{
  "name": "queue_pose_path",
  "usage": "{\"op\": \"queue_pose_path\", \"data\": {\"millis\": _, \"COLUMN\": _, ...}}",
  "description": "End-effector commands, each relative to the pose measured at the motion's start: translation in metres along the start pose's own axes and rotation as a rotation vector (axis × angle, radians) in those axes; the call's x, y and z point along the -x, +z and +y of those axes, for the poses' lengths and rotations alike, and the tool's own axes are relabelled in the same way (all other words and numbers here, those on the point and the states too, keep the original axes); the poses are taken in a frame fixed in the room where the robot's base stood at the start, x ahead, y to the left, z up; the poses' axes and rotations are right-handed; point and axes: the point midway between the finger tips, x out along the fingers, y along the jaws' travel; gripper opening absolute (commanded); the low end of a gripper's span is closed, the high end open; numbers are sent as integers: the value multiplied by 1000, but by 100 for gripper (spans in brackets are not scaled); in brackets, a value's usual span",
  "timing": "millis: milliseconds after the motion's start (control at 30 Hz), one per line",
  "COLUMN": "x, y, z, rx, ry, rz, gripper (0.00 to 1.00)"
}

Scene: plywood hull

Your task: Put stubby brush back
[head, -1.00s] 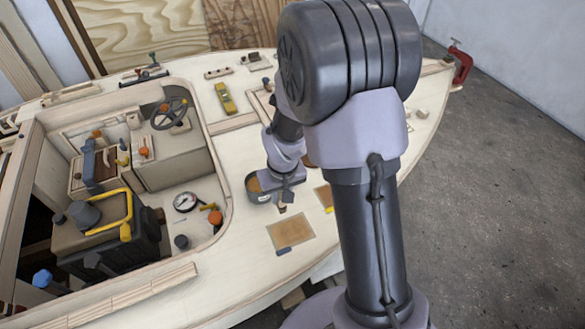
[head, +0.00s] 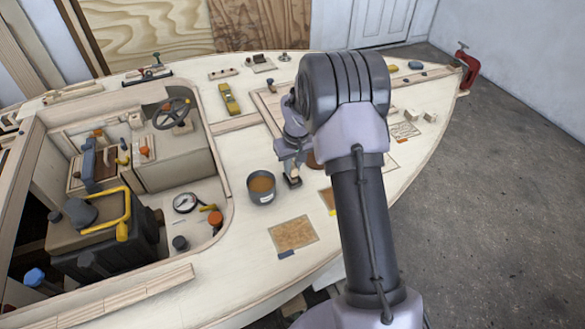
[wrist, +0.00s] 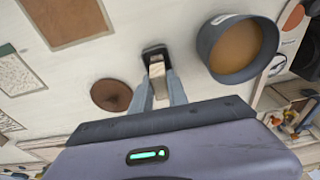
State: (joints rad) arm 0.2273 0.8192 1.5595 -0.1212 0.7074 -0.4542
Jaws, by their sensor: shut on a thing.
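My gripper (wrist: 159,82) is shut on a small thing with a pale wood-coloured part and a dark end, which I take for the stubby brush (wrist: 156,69). In the head view my gripper (head: 293,170) is just right of a dark grey pot (head: 249,191) of brown liquid, with the brush's dark end (head: 293,182) below it. The pot also shows in the wrist view (wrist: 211,62), right of the brush and apart from it. Whether the brush touches the deck cannot be told.
A round brown disc (wrist: 111,95) lies on the deck left of the brush. Tan rectangular patches (head: 293,234) lie on the pale plywood deck (head: 225,260). The cockpit opening with a yellow-handled box (head: 122,229) is at left. Bare deck surrounds the pot.

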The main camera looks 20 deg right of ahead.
Motion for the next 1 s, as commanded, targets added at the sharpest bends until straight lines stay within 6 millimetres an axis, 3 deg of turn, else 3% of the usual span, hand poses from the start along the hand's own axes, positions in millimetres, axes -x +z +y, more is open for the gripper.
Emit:
{"op": "queue_pose_path", "data": {"millis": 233, "x": -2, "y": 0, "z": 0, "rx": 0, "ry": 0, "rz": 0, "gripper": 0}}
{"op": "queue_pose_path", "data": {"millis": 267, "x": -1, "y": 0, "z": 0, "rx": 0, "ry": 0, "rz": 0, "gripper": 25}}
{"op": "queue_pose_path", "data": {"millis": 333, "x": -1, "y": 0, "z": 0, "rx": 0, "ry": 0, "rz": 0, "gripper": 39}}
{"op": "queue_pose_path", "data": {"millis": 367, "x": -1, "y": 0, "z": 0, "rx": 0, "ry": 0, "rz": 0, "gripper": 41}}
{"op": "queue_pose_path", "data": {"millis": 667, "x": 2, "y": 0, "z": 0, "rx": 0, "ry": 0, "rz": 1, "gripper": 41}}
{"op": "queue_pose_path", "data": {"millis": 767, "x": 20, "y": -2, "z": 0, "rx": 0, "ry": 1, "rz": 4, "gripper": 41}}
{"op": "queue_pose_path", "data": {"millis": 1000, "x": 89, "y": -2, "z": 0, "rx": 0, "ry": 1, "rz": 4, "gripper": 41}}
